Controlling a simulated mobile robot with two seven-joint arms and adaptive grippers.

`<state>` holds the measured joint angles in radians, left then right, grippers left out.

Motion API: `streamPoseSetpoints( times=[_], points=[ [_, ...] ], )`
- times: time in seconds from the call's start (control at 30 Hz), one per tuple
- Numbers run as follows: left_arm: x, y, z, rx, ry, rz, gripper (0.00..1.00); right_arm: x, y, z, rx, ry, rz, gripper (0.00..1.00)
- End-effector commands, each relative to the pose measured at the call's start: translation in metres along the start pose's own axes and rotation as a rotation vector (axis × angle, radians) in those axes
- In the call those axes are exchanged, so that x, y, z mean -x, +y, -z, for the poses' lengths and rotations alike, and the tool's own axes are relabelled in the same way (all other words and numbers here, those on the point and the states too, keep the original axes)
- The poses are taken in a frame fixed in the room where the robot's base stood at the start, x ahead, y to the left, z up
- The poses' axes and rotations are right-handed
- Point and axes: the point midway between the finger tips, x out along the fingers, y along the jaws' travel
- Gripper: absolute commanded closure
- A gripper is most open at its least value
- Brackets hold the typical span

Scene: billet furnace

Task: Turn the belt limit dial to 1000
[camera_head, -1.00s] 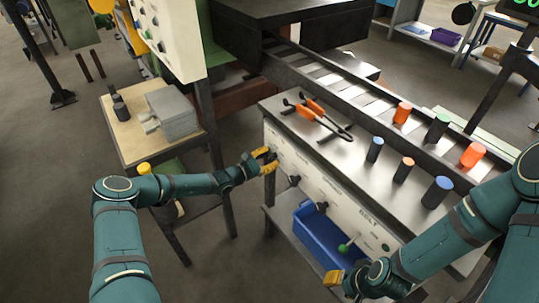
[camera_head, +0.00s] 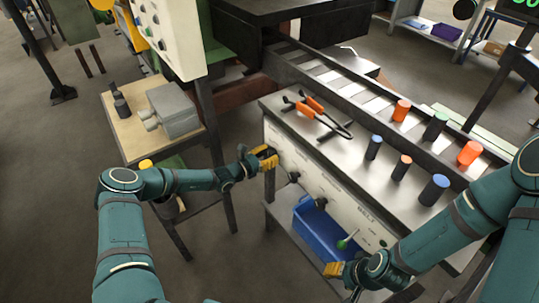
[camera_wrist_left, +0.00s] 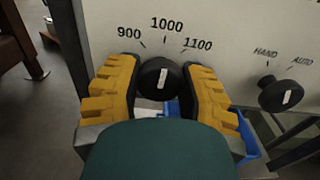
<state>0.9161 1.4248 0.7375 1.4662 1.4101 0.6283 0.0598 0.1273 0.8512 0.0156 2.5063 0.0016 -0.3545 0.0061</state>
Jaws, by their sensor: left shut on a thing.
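The belt limit dial (camera_wrist_left: 157,80) is a black round knob on the pale panel (camera_head: 320,188), under the printed marks 900, 1000 and 1100. Its white pointer line leans slightly right of upright and points roughly at the 1000 tick. My left gripper (camera_head: 265,158) is at the panel's left end. In the left wrist view its yellow fingers (camera_wrist_left: 157,90) stand on both sides of the dial, shut on it. The dial is mostly hidden by the fingers in the head view. My right gripper (camera_head: 335,269) is low in front of the panel; its opening is unclear.
A black HAND/AUTO knob (camera_wrist_left: 280,93) sits right of the dial. Tongs (camera_head: 325,116) and several coloured cylinders rest on the bench top.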

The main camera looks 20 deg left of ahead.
Motion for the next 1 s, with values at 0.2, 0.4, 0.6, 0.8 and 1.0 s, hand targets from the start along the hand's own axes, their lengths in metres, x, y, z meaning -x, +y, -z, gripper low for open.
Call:
streamPoseSetpoints(
  times=[0.2,0.4,0.6,0.8,1.0],
  points=[
    [-0.001,-0.001,-0.002,-0.002,-0.004,0.001,0.32,0.0,0.0,0.0,0.0,0.0,0.0,0.53],
    [-0.001,0.0,-0.001,-0.001,-0.002,0.001,0.26,0.0,0.0,0.0,0.0,0.0,0.0,0.53],
    [0.003,0.0,-0.001,-0.001,-0.001,0.0,0.26,0.0,0.0,0.0,0.0,0.0,0.0,0.53],
    [0.03,0.001,-0.001,-0.001,0.0,-0.002,0.26,0.0,0.0,0.0,0.0,0.0,0.0,0.53],
    [0.072,0.001,-0.001,-0.002,0.001,-0.002,0.26,0.0,0.0,0.0,0.0,0.0,0.0,0.53]
  ],
)
